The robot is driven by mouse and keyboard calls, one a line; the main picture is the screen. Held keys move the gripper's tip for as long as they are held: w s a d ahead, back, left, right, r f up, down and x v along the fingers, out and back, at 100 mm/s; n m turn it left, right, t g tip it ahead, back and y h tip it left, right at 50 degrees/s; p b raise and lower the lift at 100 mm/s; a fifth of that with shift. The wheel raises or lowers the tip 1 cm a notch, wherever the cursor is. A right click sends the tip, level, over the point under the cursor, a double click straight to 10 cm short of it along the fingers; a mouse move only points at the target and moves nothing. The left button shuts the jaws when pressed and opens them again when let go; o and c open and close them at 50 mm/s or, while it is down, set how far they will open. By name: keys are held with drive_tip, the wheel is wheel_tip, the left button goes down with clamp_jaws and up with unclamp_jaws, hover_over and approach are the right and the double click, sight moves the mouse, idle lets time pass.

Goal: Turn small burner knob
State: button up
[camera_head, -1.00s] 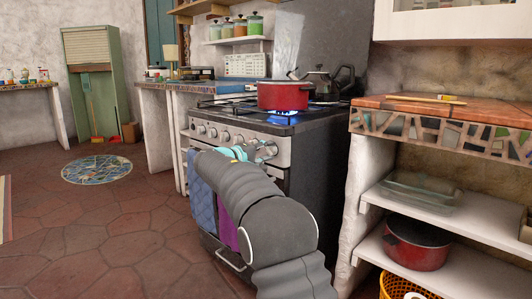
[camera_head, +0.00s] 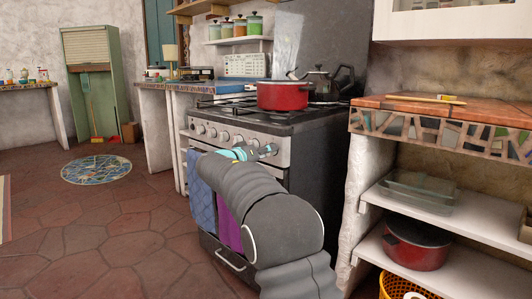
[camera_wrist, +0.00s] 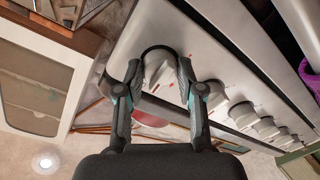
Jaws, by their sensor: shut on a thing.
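The stove (camera_head: 325,150) stands ahead with a row of knobs along its light front panel. My gripper (camera_head: 266,151) is at the right end of this panel, and my forearm hides part of the stove front. In the wrist view my gripper's two fingers (camera_wrist: 160,76) are closed on either side of a pale stove knob (camera_wrist: 159,67). Several other knobs (camera_wrist: 243,115) run away to the lower right. A red pot (camera_head: 282,96) sits on the front burner, with no flame visible beneath it.
A dark kettle (camera_head: 324,82) stands behind the pot. A blue towel (camera_head: 202,198) and a purple towel (camera_head: 230,232) hang on the stove front. A white shelf unit (camera_head: 358,190) with a mosaic-edged counter (camera_head: 440,128) is close on the right. The tiled floor at left is open.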

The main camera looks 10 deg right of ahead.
drive_tip(key=shift+d+m, duration=0.1)
drive_tip(key=shift+m, duration=0.3)
drive_tip(key=o, duration=1.1)
drive_tip(key=shift+d, duration=0.1)
drive_tip(key=shift+o, duration=0.2)
drive_tip(key=shift+s+a, duration=0.1)
drive_tip(key=shift+a, duration=0.2)
drive_tip(key=v, duration=1.1)
drive_tip(key=shift+s+a, duration=0.2)
drive_tip(key=shift+a, duration=0.05)
